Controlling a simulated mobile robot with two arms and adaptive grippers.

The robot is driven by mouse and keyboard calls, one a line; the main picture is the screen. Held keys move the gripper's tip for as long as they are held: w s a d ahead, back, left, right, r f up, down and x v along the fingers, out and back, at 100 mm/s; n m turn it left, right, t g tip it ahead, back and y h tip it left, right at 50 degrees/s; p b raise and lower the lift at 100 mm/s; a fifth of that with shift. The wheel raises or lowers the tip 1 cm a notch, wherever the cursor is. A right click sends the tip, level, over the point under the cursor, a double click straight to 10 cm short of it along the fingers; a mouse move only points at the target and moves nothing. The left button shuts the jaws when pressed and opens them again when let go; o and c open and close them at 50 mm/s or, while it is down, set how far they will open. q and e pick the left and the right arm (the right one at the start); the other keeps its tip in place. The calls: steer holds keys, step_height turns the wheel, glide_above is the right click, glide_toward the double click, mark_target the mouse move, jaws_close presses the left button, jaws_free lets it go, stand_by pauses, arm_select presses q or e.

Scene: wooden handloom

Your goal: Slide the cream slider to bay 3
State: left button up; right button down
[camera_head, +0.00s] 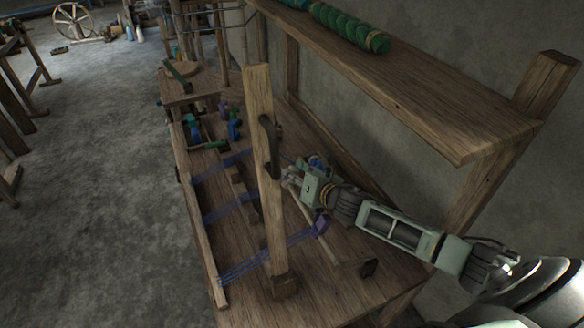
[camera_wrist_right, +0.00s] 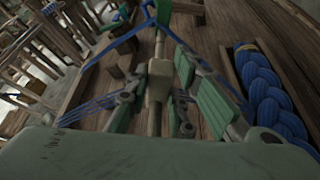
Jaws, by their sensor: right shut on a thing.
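In the right wrist view, the cream slider (camera_wrist_right: 160,82) is a small pale block on a narrow stem. It sits between the two fingers of my right gripper (camera_wrist_right: 162,100), which is shut on it. In the head view my right gripper (camera_head: 292,178) is above the loom bed, just behind the upright wooden post. The slider is hidden there by the post and the gripper. I cannot tell which bay the slider stands in. My left gripper is not in view.
The upright wooden post (camera_head: 257,150) with a dark handle (camera_head: 270,145) stands close to my gripper. Blue threads (camera_head: 265,255) cross the loom bed. A shelf (camera_head: 420,90) overhangs on the right. Blue braided yarn (camera_wrist_right: 268,90) lies in a tray beside the fingers.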

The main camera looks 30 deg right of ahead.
steer(key=shift+s, duration=0.5)
steer(key=c, duration=1.5)
jaws_free()
step_height(320, 180, up, 10)
steer(key=shift+f, duration=0.1)
